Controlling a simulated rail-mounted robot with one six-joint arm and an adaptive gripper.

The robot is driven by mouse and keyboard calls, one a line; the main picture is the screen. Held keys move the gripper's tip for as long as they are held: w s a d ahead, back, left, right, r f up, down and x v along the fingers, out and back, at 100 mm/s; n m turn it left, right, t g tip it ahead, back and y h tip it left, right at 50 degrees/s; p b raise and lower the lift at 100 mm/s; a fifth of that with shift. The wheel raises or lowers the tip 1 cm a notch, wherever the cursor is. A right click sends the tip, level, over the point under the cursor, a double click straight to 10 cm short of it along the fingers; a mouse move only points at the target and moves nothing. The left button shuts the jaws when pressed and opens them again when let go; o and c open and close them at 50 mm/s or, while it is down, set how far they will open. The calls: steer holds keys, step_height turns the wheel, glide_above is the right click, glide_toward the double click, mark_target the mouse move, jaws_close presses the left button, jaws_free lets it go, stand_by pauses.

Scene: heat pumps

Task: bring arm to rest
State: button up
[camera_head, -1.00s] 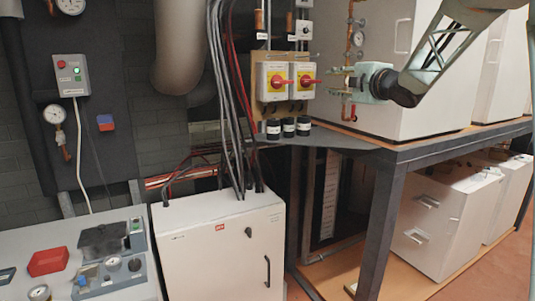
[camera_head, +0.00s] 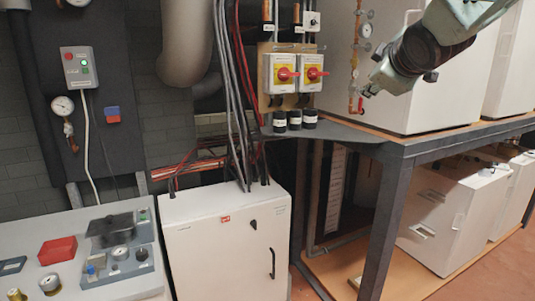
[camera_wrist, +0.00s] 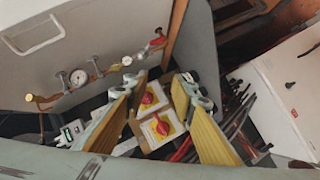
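My arm reaches in from the upper right of the head view, in front of the large white cabinet (camera_head: 340,95). Its dark wrist hides part of the cabinet front. My gripper (camera_wrist: 160,88) shows in the wrist view as two yellow-padded fingers spread apart, with nothing held between them. Beyond the fingers are two yellow switch boxes with red rotary handles, the left one (camera_head: 283,74) and the right one (camera_head: 313,73) in the head view. My gripper is clear of both, to their right in the head view.
A steel-framed table (camera_head: 400,150) carries the cabinet. Copper pipework with gauges (camera_head: 359,60) runs close beside my gripper. Cables hang left of the switches above a white floor cabinet (camera_head: 225,245). A control desk (camera_head: 40,225) stands at the lower left.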

steer(key=s+a+f+m+g, duration=0.3)
steer(key=s+f, duration=0.5)
steer(key=s, duration=1)
steer(key=s+a+f+m+g, duration=0.3)
steer(key=s+f, duration=0.5)
steer(key=s, duration=1)
steer(key=s+a+f+m+g, duration=0.3)
steer(key=s+f, duration=0.5)
steer(key=s, duration=1.1)
steer(key=shift+a+m+g+y, duration=0.2)
steer(key=shift+m+g+y, duration=0.2)
steer(key=shift+m+g, duration=0.5)
